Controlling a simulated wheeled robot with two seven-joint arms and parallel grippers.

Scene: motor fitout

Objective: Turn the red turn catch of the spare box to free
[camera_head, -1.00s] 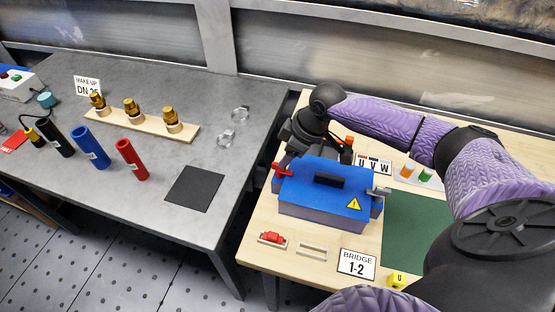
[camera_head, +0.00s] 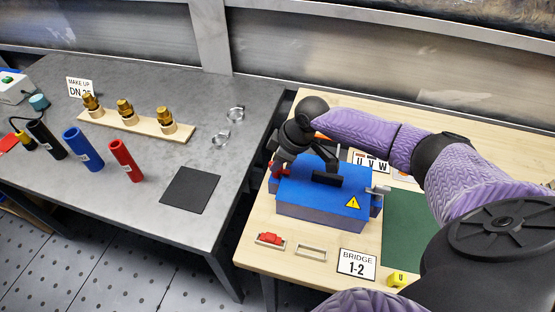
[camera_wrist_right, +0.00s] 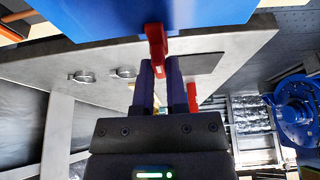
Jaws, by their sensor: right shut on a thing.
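The spare box (camera_head: 325,215) has a blue lid with a black handle (camera_head: 328,179) and a yellow warning label. It stands on the wooden bench. Its red turn catch (camera_head: 279,169) is at the lid's left end, partly covered by my gripper. My right gripper (camera_head: 284,162) is at that catch, its wrist above the box's back left corner. In the right wrist view the red catch (camera_wrist_right: 156,45) reaches down from the blue lid, its end between my fingertips (camera_wrist_right: 167,66), which are shut on it. My left gripper is not in view.
A grey catch (camera_head: 378,190) is on the box's right end. A red part (camera_head: 269,240), a BRIDGE 1-2 sign (camera_head: 357,264) and a green mat (camera_head: 402,235) lie around the box. The grey table (camera_head: 225,165) at left holds coloured cylinders and brass fittings.

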